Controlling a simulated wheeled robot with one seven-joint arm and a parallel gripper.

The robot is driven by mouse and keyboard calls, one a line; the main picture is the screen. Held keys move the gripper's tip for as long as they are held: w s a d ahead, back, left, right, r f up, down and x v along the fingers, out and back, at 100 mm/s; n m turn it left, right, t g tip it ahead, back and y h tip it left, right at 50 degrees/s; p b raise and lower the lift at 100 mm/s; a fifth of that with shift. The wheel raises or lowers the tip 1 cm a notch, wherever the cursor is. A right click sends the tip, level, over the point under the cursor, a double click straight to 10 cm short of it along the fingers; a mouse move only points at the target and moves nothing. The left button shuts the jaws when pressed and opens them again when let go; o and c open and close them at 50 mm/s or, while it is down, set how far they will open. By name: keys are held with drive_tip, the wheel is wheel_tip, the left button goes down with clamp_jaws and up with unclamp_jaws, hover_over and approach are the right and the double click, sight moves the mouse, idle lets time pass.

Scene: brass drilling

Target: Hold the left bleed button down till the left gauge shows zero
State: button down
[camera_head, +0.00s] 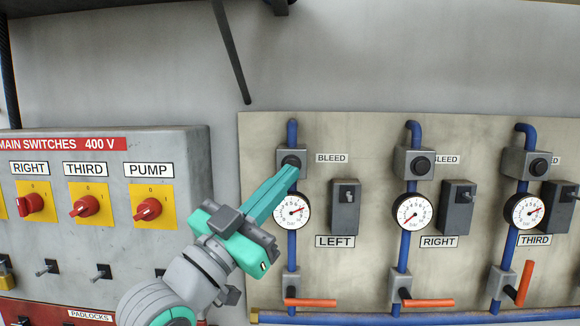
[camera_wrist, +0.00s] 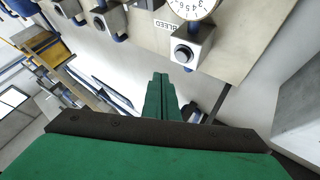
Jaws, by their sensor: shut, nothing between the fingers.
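The left bleed button (camera_head: 291,160) is a dark round knob on a grey block at the top of the left blue pipe. My gripper (camera_head: 289,171) is shut and empty, its teal fingertips just below the button and overlapping its lower edge in the head view. The left gauge (camera_head: 292,210) is a white dial below the block. Its red needle points up and right, away from the low end of the scale.
The right gauge (camera_head: 414,212) and third gauge (camera_head: 524,211) sit on similar pipes to the right. A grey switch box (camera_head: 345,207) stands beside the left gauge. The orange left valve handle (camera_head: 311,302) lies level below. A main-switch cabinet (camera_head: 110,160) stands left of the board.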

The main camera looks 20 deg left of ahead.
drive_tip(key=shift+w+a, duration=0.2)
drive_tip(key=shift+w, duration=0.6)
drive_tip(key=shift+w+a, duration=0.15)
drive_tip(key=shift+w, duration=0.65)
drive_tip(key=shift+s+a, duration=0.1)
drive_tip(key=shift+a, duration=0.05)
idle(0.6)
drive_tip(key=shift+w, duration=0.45)
drive_tip(key=shift+w+a, duration=0.1)
drive_tip(key=shift+w, duration=0.45)
idle(2.0)
drive_tip(key=shift+s+a, duration=0.15)
idle(1.4)
